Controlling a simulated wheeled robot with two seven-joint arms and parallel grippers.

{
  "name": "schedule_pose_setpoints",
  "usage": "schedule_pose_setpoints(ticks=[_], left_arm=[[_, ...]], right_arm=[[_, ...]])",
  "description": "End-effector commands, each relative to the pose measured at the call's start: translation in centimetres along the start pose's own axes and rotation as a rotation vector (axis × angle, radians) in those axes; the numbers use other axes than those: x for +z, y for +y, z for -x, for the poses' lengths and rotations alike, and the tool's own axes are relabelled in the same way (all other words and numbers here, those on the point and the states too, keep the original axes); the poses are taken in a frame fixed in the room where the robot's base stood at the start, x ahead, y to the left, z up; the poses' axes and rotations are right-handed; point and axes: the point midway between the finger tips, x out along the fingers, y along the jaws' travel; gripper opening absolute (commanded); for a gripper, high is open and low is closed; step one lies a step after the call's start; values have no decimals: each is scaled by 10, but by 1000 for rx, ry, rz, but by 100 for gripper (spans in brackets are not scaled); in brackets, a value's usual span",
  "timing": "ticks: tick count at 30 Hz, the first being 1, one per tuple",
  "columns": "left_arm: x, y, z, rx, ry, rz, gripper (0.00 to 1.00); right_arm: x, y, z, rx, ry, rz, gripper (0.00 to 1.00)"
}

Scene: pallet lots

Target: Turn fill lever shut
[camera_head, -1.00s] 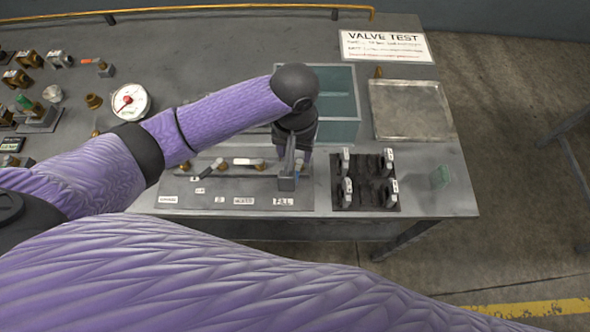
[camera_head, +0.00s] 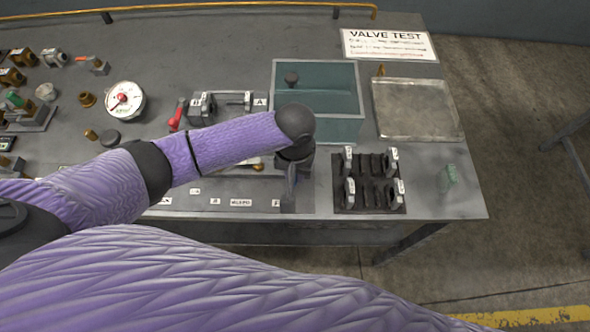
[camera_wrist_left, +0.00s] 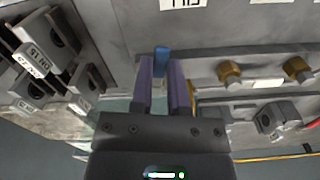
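My left gripper (camera_head: 291,182) points down at the right end of the front valve plate (camera_head: 225,203), above a partly covered label that starts with F. In the left wrist view, the purple fingers (camera_wrist_left: 161,75) stand close on both sides of a blue lever handle (camera_wrist_left: 161,60), which fills the gap between their tips. The gripper looks shut on it. The handle's lower part and pivot are hidden by the fingers, and in the head view the arm hides most of the lever. My right gripper is not in view.
A teal-walled tank (camera_head: 316,92) stands just behind the gripper. A black block with several tagged clips (camera_head: 369,182) is close to its right. A metal tray (camera_head: 415,108), a dial gauge (camera_head: 124,101) and a red-handled lever (camera_head: 178,114) are farther off.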

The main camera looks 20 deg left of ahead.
Motion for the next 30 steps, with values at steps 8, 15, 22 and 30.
schedule_pose_setpoints(ticks=[8, 15, 22, 30], left_arm=[[0, 0, 0, 0, 0, 0, 0], [0, -2, 2, -1, 0, -42, 0], [-1, -8, 4, -1, 0, -183, 0], [-4, -17, 3, 0, -1, -435, 0]], right_arm=[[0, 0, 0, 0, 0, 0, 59], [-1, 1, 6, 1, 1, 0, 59], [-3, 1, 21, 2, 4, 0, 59], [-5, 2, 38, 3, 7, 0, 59]])
